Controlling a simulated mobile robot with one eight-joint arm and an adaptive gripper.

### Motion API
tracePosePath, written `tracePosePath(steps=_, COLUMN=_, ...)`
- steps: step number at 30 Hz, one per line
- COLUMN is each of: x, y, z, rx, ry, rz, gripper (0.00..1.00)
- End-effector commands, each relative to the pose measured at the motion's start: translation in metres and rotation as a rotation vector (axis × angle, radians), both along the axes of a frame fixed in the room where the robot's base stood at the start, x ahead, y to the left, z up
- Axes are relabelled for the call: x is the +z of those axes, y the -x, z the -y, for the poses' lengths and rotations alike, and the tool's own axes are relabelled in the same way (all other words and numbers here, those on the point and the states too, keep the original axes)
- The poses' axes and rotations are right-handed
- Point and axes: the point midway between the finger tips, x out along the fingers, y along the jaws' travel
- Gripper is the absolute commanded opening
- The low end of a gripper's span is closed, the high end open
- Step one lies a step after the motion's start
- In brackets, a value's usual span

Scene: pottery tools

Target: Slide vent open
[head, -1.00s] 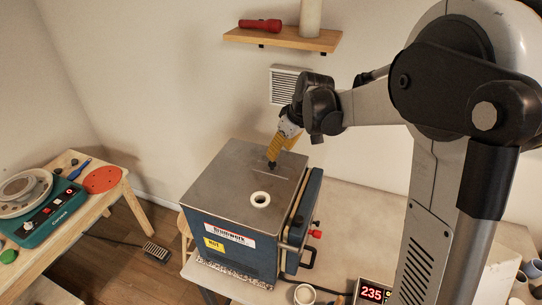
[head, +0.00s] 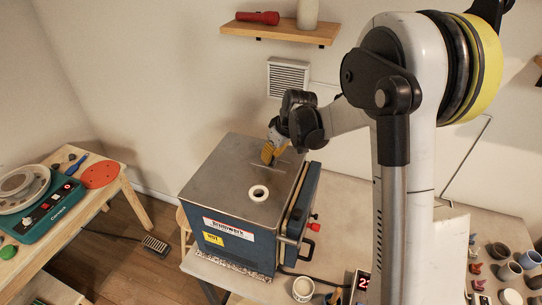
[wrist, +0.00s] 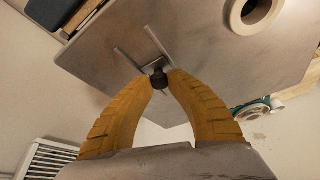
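The kiln (head: 245,185) is a blue box with a grey metal top on a table. The vent slide is a small plate with a dark knob (wrist: 159,79) between two thin rails (wrist: 134,62) on that top. My gripper (head: 267,154) is over the back part of the top, pointing down. In the wrist view its yellow fingers (wrist: 161,77) come together on both sides of the knob and appear to touch it. In the head view the fingers hide the knob. A white ring with a hole (head: 258,193) sits nearer the front and is uncovered.
A white cup (head: 303,289) and a red-digit display (head: 362,283) stand by the kiln's front right. A wall shelf (head: 280,33) and a wall vent grille (head: 288,77) are behind. A pottery wheel (head: 40,205) is far left. The kiln top is otherwise clear.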

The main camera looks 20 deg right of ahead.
Motion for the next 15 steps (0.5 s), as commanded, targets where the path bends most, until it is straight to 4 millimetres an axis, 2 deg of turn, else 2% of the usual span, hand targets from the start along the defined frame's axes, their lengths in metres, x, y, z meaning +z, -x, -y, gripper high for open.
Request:
tracePosePath(steps=9, x=-0.001, y=0.001, z=0.001, rx=0.0, ry=0.0, rz=0.0, gripper=0.0)
tracePosePath(steps=15, x=-0.002, y=0.016, z=0.024, rx=-0.004, ry=0.0, rz=-0.001, gripper=0.0)
